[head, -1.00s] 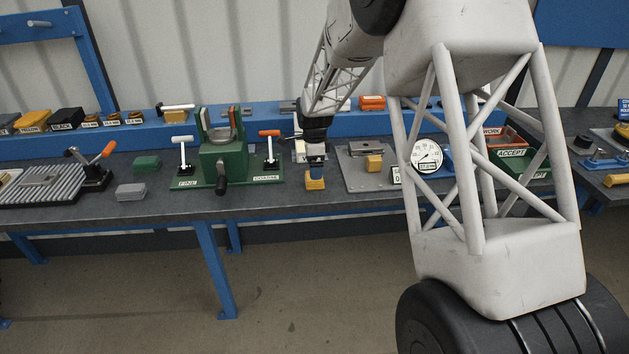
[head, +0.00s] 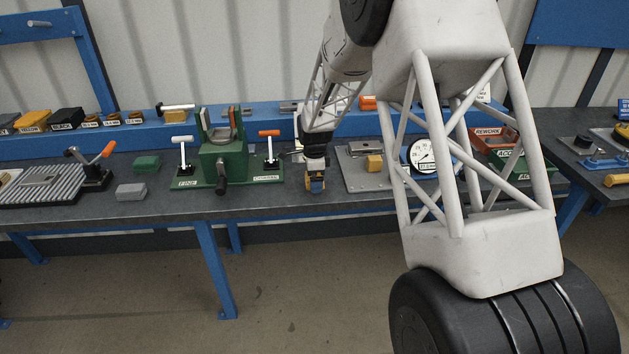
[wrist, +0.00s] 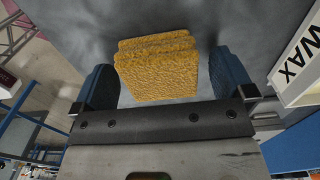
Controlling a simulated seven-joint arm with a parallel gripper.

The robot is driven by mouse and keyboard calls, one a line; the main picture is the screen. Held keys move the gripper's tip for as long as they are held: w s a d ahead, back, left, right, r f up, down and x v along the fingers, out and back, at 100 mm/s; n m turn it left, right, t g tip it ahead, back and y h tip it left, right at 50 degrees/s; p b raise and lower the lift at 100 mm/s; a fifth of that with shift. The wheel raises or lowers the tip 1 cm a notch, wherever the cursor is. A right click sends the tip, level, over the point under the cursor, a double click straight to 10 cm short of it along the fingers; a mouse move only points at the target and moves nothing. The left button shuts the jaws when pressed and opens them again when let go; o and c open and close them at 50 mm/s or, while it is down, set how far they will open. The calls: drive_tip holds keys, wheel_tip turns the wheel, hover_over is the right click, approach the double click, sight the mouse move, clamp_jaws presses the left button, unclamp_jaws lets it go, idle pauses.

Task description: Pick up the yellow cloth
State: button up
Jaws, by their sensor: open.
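The yellow cloth (wrist: 158,68) is a folded, fuzzy pad on the grey bench top. Only a little yellow of the cloth shows there, mostly hidden by the fingers.
A box marked WAX (wrist: 300,65) stands close to the right finger in the wrist view. The green fixture (head: 222,160) is left of my gripper. A grey plate with a yellow block (head: 374,163) is at its right.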

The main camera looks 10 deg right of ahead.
idle(0.4)
drive_tip(key=c, duration=1)
drive_tip(key=shift+r, duration=0.15)
drive_tip(key=shift+r, duration=0.8)
drive_tip(key=shift+s+r, duration=0.15)
drive_tip(key=shift+r, duration=0.8)
drive_tip(key=s, duration=0.5)
drive_tip(key=s+d+r, duration=0.1)
drive_tip(key=s, duration=0.9)
drive_tip(key=shift+s+d+r, duration=0.15)
drive_tip(key=shift+s+d, duration=0.1)
drive_tip(key=shift+s, duration=0.05)
